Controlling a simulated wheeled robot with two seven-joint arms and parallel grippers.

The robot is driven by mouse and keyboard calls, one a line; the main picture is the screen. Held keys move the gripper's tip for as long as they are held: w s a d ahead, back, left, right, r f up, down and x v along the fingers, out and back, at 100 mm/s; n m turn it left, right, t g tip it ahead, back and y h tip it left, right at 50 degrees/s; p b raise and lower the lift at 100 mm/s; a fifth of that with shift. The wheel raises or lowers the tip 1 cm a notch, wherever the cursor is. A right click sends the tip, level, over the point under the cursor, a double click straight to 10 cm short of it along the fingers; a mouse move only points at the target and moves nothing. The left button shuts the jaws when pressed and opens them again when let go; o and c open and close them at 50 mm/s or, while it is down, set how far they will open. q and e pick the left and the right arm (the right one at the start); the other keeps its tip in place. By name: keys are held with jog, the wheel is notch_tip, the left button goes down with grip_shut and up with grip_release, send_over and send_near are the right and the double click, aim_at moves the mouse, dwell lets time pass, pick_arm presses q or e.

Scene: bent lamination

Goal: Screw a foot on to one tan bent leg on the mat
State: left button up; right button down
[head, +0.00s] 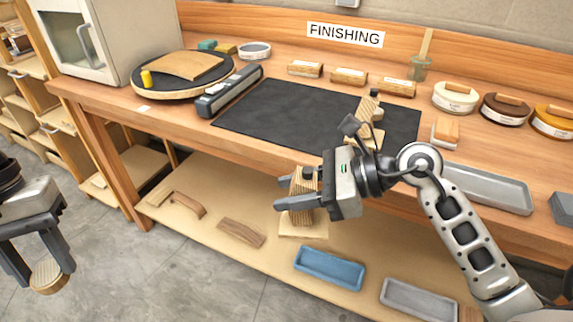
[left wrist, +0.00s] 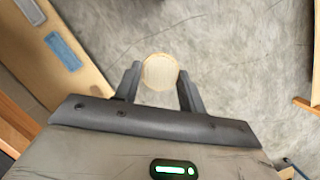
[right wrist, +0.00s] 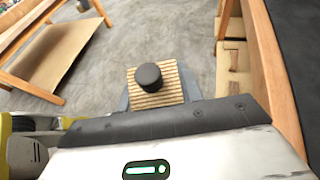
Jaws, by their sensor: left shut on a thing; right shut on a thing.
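My right gripper (head: 288,194) is shut on a tan laminated leg (head: 302,181), held in the air in front of the bench. The right wrist view shows the striped end of this leg (right wrist: 170,96) with a round black foot (right wrist: 148,76) on it. A similar tan bent leg (head: 366,108) stands on the dark mat (head: 275,108), with a dark piece at its top. My left gripper (head: 46,272) is shut on a round pale wooden disc (head: 48,276), low over the floor at far left. The disc (left wrist: 160,71) sits between its fingertips in the left wrist view.
Wooden blocks (head: 349,76) and round tins (head: 455,97) line the bench's back. A black press bar (head: 229,92) lies at the mat's left, near a turntable (head: 136,86). The lower shelf holds a blue tray (head: 330,267) and curved wood pieces (head: 241,232). A grey tray (head: 485,188) lies at right.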

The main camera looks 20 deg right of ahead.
jog(key=a+f+n+g+y, duration=0.1)
jog(key=a+n+g, duration=0.6)
jog(key=a, duration=0.5)
jog(key=shift+w+f+g+y, duration=0.3)
jog(key=shift+w+g, duration=0.15)
jog(key=shift+g, duration=0.05)
jog(key=shift+a, duration=0.1)
pick_arm(q)
jog(key=w+d+r+n+h, duration=0.1)
jog(key=d+r+n, duration=0.3)
jog(key=d, duration=0.8)
jog(key=d+r+n+h, duration=0.1)
jog(key=d+r+n, duration=0.2)
jog(key=d+r, duration=0.4)
jog(key=d, duration=0.6)
jog(key=shift+w+d+n+t, duration=0.25)
jog(key=shift+w+n+t, duration=0.1)
jog(key=shift+n+t, duration=0.05)
jog(key=shift+f, duration=0.1)
jog(key=shift+f, duration=1.95)
